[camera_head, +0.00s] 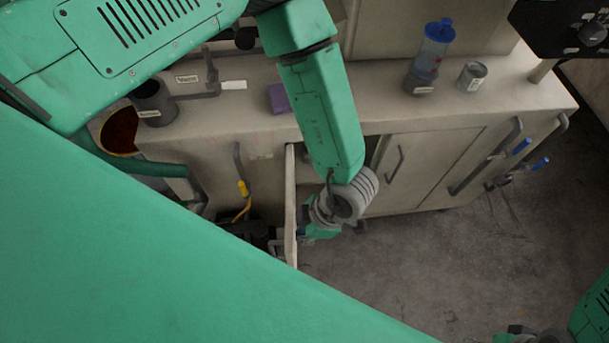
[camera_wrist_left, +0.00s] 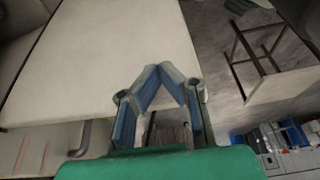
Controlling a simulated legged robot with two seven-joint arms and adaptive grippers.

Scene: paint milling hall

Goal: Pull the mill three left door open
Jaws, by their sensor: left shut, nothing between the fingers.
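The mill cabinet's left door (camera_head: 290,205) stands open, seen nearly edge-on in the head view, sticking out from the cabinet front. A pale panel (camera_wrist_left: 95,60), which looks like the door, fills much of the left wrist view. My left gripper (camera_head: 314,232) is low on the right side of the open door, close to it; whether it touches is unclear. In the left wrist view its fingers (camera_wrist_left: 168,72) meet in a point, shut and empty. The right-hand door (camera_head: 415,170) is closed, with a dark upright handle. My right gripper (camera_head: 520,333) is partly cut off at the bottom right.
The countertop (camera_head: 330,105) holds a blue-capped bottle (camera_head: 433,52), a can (camera_head: 471,77), a purple block (camera_head: 279,98) and a dark cup (camera_head: 153,103). Blue-tipped handles (camera_head: 520,147) stick out at the right. The floor (camera_head: 430,265) ahead is mostly clear. A stool-like frame (camera_wrist_left: 258,55) stands further off.

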